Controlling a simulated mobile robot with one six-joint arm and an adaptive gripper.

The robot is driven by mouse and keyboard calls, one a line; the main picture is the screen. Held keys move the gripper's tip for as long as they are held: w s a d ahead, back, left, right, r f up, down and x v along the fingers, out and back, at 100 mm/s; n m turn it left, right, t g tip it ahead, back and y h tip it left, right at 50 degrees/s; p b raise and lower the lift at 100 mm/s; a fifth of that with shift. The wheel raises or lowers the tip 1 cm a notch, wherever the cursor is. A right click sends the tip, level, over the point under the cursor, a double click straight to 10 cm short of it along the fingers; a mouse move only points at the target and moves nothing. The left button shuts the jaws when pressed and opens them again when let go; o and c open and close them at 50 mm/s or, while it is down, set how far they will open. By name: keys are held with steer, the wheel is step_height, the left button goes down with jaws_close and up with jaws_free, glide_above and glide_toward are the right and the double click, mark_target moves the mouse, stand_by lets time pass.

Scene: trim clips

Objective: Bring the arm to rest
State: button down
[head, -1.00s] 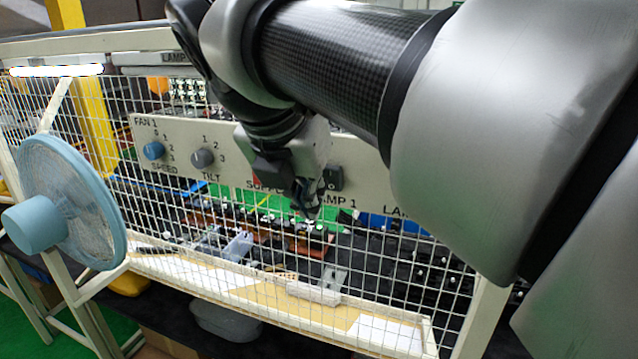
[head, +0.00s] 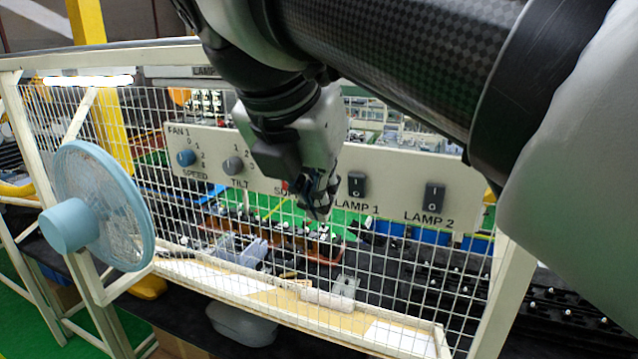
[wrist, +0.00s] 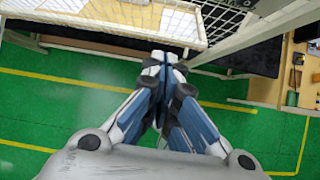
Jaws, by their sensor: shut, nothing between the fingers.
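My gripper (head: 318,212) hangs in front of the control panel (head: 400,185) in the head view, pointing down, and hides part of the panel's middle. In the wrist view my gripper (wrist: 164,62) has its fingertips together with nothing between them. Below the fingertips in that view is the green floor (wrist: 60,110). My arm reaches in from the upper right of the head view. I cannot tell whether the gripper touches the panel.
A blue fan (head: 100,205) stands at the left. A wire mesh fence (head: 200,225) stands around the panel. A lit tube lamp (head: 88,81) is at upper left.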

steer(key=s+d+f+m+b, duration=0.4)
steer(key=f+m+b, duration=0.6)
steer(key=f, duration=0.9)
steer(key=s+d+f+m+g+y+b, duration=0.1)
steer(key=s+d+f+m+b, duration=0.4)
steer(key=f+m+b, duration=0.5)
steer(key=s+d+f+m+y+b, duration=0.1)
steer(key=s+d+f+m+b, duration=0.4)
steer(key=f, duration=2.3)
steer(key=s+m+b, duration=0.2)
steer(key=m+b, duration=0.4)
steer(key=shift+f+g, duration=0.25)
steer(key=shift+g, duration=0.05)
steer(key=shift+d, duration=0.1)
